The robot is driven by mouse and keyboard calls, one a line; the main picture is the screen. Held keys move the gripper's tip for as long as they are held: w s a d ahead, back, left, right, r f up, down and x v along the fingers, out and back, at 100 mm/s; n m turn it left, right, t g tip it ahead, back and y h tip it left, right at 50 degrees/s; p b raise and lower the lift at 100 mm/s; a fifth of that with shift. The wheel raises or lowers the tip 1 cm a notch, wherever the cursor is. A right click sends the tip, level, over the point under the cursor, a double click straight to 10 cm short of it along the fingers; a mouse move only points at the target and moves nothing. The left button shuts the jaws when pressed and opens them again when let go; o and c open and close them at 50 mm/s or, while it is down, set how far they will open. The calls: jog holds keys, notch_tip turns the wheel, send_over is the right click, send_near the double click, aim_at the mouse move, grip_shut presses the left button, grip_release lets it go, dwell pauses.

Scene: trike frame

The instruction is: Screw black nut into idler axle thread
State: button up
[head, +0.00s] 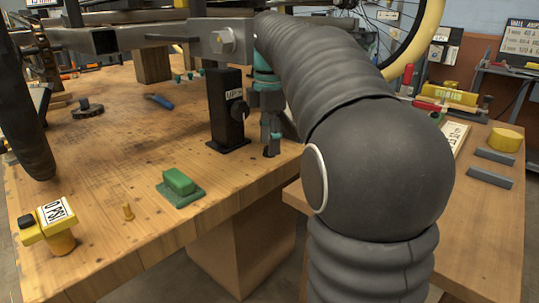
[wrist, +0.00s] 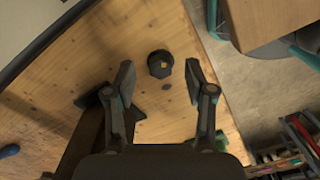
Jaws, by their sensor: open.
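A black nut (wrist: 160,63) with a small tan hole lies on the wooden tabletop near its edge in the wrist view. My gripper (wrist: 159,82) is open, with one finger on each side of the view. The nut shows in the gap, slightly beyond the fingertips and apart from both. In the head view my gripper (head: 270,140) points down beside a black stand, low over the table edge. A small dark shape under it is probably the nut (head: 268,152). The grey trike frame (head: 150,37) crosses above the table. I cannot clearly make out the idler axle thread.
The black stand (head: 228,110) rises close to the left of my gripper. A side bench (head: 478,215) stands at right.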

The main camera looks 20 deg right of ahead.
jog(key=shift+f, duration=0.55)
grip_shut()
notch_tip(320, 180, up, 4)
jog(key=shift+r+p, duration=0.25)
jog(key=shift+p, duration=0.45)
jog(key=w+d+r+p, duration=0.1)
jog(key=d+r, duration=0.1)
jog(key=d, duration=0.1)
jog(key=w+d+r+p, duration=0.1)
jog(key=d+r, duration=0.1)
jog(key=d, duration=0.2)
jog(key=w+d+r+p, duration=0.1)
jog(key=d+r, duration=0.1)
jog(key=d, duration=0.2)
jog(key=shift+w+r+p, duration=0.25)
jog(key=shift+w+p, duration=0.1)
jog(key=shift+p, duration=0.05)
